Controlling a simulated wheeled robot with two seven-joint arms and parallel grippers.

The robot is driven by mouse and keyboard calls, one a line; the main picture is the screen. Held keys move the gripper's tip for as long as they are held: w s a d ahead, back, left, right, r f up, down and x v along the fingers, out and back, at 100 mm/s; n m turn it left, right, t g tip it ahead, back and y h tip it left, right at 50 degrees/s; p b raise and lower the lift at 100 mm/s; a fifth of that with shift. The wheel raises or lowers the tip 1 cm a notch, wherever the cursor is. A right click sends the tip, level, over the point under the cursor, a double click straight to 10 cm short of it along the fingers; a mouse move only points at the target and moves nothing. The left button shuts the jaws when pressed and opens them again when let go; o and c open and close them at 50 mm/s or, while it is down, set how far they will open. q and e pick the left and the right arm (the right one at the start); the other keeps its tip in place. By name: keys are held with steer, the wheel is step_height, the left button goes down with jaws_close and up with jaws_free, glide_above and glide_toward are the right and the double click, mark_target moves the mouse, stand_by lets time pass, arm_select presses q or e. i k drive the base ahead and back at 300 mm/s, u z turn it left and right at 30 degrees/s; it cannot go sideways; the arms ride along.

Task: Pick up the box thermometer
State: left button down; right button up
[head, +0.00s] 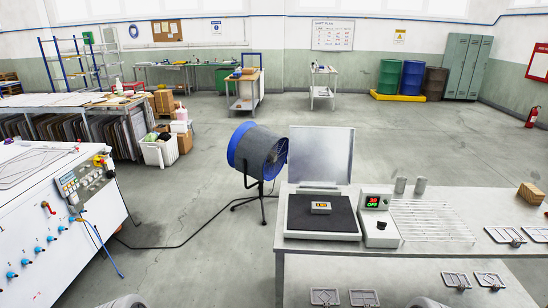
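A small box thermometer (321,208) with a pale body and a dark display lies on the black plate (306,224) of a press-like device at the left end of the metal table. The device's metal lid (321,157) stands open behind it. The thermometer is clear on top and nothing touches it from above. Neither of my grippers can be seen. Only small grey rounded parts, probably of my arms, show at the bottom edge.
Right of the plate stands a control box (379,217) with a lit display, then a wire rack (431,221) with two grey cylinders (400,185) behind it. A blue fan (257,152) stands behind the table's left side. Open floor lies left of the table, crossed by a cable.

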mark_target(317, 208)
steer(key=u, duration=0.65)
steer(key=i, duration=6.8)
steer(key=z, duration=4.8)
steer(key=i, duration=1.65)
